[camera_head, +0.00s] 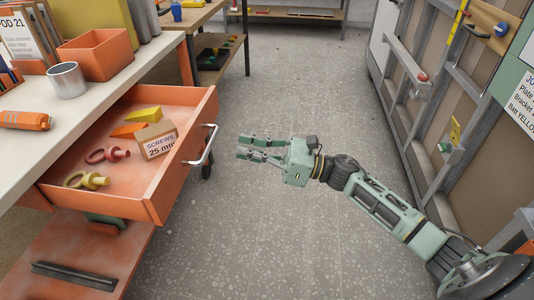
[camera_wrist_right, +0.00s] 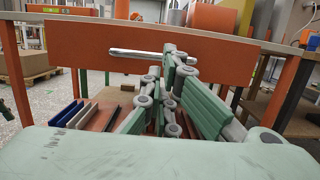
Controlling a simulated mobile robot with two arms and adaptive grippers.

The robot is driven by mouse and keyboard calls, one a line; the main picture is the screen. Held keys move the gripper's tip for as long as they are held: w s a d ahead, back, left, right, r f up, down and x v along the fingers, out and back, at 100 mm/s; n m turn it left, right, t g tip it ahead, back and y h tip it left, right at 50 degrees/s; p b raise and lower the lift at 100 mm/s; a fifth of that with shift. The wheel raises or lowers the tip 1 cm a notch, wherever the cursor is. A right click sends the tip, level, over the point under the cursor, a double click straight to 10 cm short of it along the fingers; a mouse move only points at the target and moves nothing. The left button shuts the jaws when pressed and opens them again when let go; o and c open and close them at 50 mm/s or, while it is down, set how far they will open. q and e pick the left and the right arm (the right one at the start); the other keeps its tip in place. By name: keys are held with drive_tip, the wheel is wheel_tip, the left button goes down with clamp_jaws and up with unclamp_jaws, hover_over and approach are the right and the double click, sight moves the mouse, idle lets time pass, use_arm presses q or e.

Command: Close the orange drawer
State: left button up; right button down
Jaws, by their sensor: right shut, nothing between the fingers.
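The orange drawer (camera_head: 180,175) is pulled out from under the white worktop. Its front also shows in the right wrist view (camera_wrist_right: 85,47). It has a silver bar handle (camera_head: 203,147), seen across its front in the wrist view (camera_wrist_right: 140,54). Inside lie a box marked SCREWS 25 mm (camera_head: 158,141), orange and yellow wedges (camera_head: 128,130), a red eye bolt (camera_head: 107,154) and a yellow eye bolt (camera_head: 86,180). My right gripper (camera_head: 243,147) is shut and empty, just right of the handle, with a gap between them in the head view. My left gripper is not in view.
A lower orange shelf (camera_head: 75,255) sits below the drawer. A metal-framed wall (camera_head: 430,110) runs along the right. The floor between is clear.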

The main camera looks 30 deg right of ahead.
drive_tip(key=x, duration=0.5)
drive_tip(key=shift+w+a, duration=0.15)
drive_tip(key=shift+w+a, duration=0.1)
